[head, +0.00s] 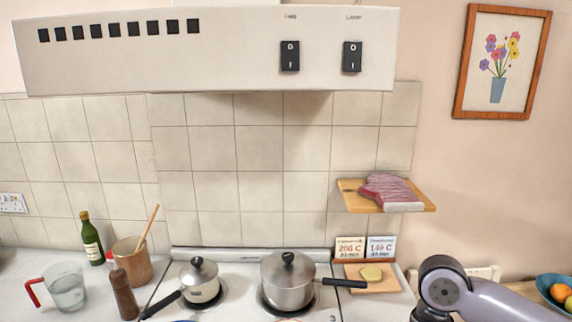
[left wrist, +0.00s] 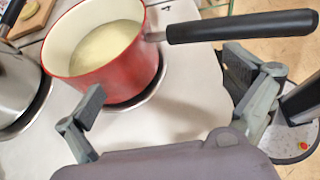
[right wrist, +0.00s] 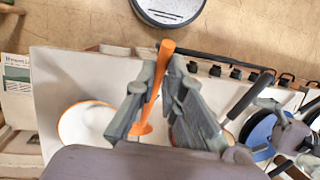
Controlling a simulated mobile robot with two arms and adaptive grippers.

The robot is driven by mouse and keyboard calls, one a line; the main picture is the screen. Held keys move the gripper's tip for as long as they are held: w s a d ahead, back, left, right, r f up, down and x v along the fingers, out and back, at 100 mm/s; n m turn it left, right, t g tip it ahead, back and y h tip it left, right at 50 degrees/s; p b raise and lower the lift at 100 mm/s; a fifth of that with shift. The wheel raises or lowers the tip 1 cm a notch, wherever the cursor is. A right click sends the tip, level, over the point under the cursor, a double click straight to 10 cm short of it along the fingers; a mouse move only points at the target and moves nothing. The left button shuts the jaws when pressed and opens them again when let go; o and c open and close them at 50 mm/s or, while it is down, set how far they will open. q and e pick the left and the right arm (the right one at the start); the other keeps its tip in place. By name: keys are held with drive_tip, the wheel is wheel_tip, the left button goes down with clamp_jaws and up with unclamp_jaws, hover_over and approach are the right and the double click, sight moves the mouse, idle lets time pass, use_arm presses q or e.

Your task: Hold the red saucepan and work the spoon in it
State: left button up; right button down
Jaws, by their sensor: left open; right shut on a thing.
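The red saucepan (left wrist: 117,78) has a cream inside with pale liquid in it and stands on a hob ring in the left wrist view. Its black handle (left wrist: 240,26) points right. My left gripper (left wrist: 168,76) is open, its fingers apart near the handle and not closed on it. In the right wrist view, my right gripper (right wrist: 157,82) is shut on an orange spoon (right wrist: 164,60). The spoon's flared lower end is beside a white orange-rimmed dish (right wrist: 85,125). The saucepan is mostly hidden behind the right fingers there; its handle (right wrist: 248,97) shows.
A lidded steel pot (head: 288,285) and a smaller lidded pan (head: 199,283) stand at the back of the hob. A blue pan (right wrist: 260,130) is near the left gripper. Knobs (right wrist: 235,73) line the cooker's front edge. A wooden shelf (head: 420,201) holds an oven mitt.

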use_arm(q)
drive_tip(key=b+x, duration=0.1)
drive_tip(key=x, duration=0.4)
drive_tip(key=shift+w+f, duration=0.1)
drive_tip(key=shift+f, duration=0.05)
use_arm(e)
drive_tip(key=shift+w+f, duration=0.1)
drive_tip(key=shift+f, duration=0.7)
use_arm(q)
drive_tip(key=shift+d+f+b, duration=0.2)
drive_tip(key=shift+d+b, duration=0.3)
drive_tip(key=shift+d, duration=0.15)
use_arm(e)
drive_tip(key=shift+f, duration=0.25)
use_arm(q)
drive_tip(key=shift+c, duration=0.2)
clamp_jaws()
drive_tip(key=c, duration=0.8)
unclamp_jaws()
